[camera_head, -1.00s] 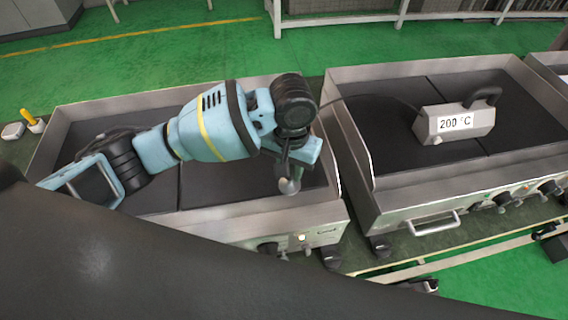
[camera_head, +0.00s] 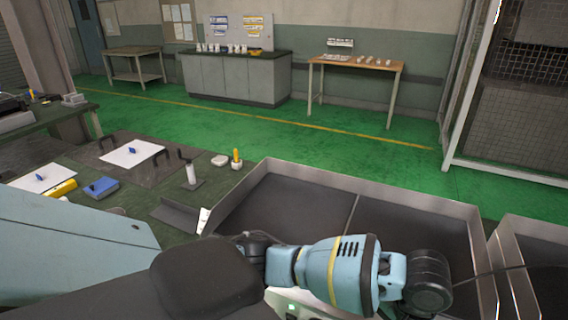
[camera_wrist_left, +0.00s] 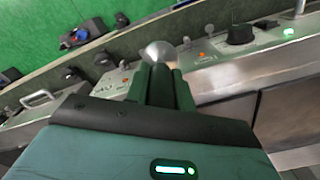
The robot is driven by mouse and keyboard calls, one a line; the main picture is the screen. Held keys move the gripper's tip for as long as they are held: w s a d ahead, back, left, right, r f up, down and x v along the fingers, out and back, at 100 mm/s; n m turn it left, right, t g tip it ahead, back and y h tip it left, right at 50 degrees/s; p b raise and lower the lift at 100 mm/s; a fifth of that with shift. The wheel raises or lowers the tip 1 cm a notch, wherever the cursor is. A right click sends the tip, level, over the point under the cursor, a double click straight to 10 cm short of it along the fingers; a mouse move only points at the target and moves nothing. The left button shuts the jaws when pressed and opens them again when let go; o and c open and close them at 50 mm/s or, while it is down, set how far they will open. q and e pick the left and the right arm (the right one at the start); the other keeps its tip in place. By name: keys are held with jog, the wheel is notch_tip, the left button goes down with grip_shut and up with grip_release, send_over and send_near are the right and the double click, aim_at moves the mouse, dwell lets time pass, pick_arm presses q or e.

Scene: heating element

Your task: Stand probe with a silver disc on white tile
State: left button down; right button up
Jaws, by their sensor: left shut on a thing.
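My left gripper (camera_wrist_left: 160,78) is shut on a probe with a round silver disc (camera_wrist_left: 159,52). In the left wrist view the disc shows just beyond the dark fingers, and the fingers hide most of the probe. In the head view the left arm lies across the bottom, and its fingertips and the probe are out of the picture. A small white block (camera_head: 220,160) lies farther right. I cannot tell which is the white tile. My right gripper is not in view.
A steel-walled griddle (camera_head: 290,208) sits behind the left arm. A yellow-handled item (camera_head: 237,158) stands beside the white block. A blue block (camera_head: 97,188) and an upright white cylinder (camera_head: 191,174) stand on the bench. Green floor lies free beyond.

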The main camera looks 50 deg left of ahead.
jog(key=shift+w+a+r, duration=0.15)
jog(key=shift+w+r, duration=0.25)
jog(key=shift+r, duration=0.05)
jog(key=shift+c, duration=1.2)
pick_arm(q)
jog(key=s+a+f+n, duration=0.1)
jog(key=s+a+f, duration=0.4)
jog(key=s+a, duration=0.3)
jog(key=shift+s+a+f+n, duration=0.2)
jog(key=shift+s+a+n, duration=0.1)
jog(key=shift+a, duration=0.55)
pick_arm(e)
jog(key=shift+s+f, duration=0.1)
